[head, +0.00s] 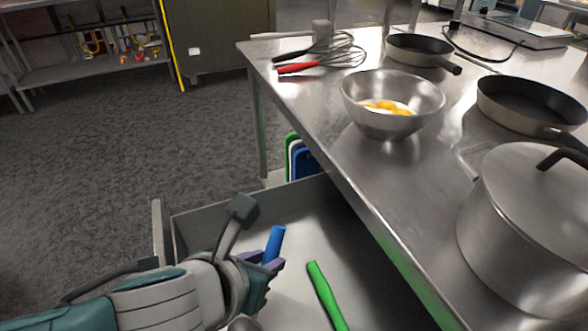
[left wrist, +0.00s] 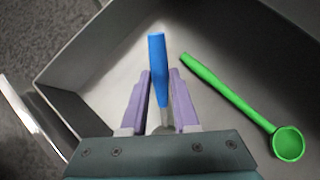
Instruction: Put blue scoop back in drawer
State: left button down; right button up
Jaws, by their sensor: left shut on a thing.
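The blue scoop (head: 275,243) is in my left gripper (head: 264,262), over the open drawer (head: 335,215). I cannot tell whether the scoop touches the drawer floor. A green scoop (head: 325,295) lies in the drawer to the right of the gripper; the left wrist view shows it whole (left wrist: 225,92). My right gripper is not in view.
The steel table (head: 340,185) overhangs the drawer's right side. On it are a bowl (head: 393,105) with yellow contents, whisks (head: 320,65), two pans (head: 530,103) and a lidded pot (head: 530,230). Colored boards (head: 297,158) stand behind the drawer. Floor at left is clear.

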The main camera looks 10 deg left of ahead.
pick_arm(q)
jog(key=c, duration=0.7)
grip_release()
jog(key=shift+o, duration=0.2)
jog(key=shift+r, duration=0.25)
jog(key=s+r+n+p, duration=0.5)
jog(key=s+r+n, duration=0.4)
jog(key=r, duration=0.2)
jog(key=s+a+r+n+g, duration=0.2)
jog(key=s+a+n, duration=0.2)
jog(key=n, duration=0.9)
jog(key=s+a+r+n+g+y, duration=0.1)
jog(key=s+a+r+n+g, duration=0.1)
jog(key=n, duration=1.2)
jog(key=s+a+r, duration=0.1)
jog(key=s+a, duration=0.1)
jog(key=s, duration=0.1)
jog(key=shift+s+a+g, duration=0.15)
jog(key=shift+a+g, duration=0.1)
jog(key=shift+g, duration=0.15)
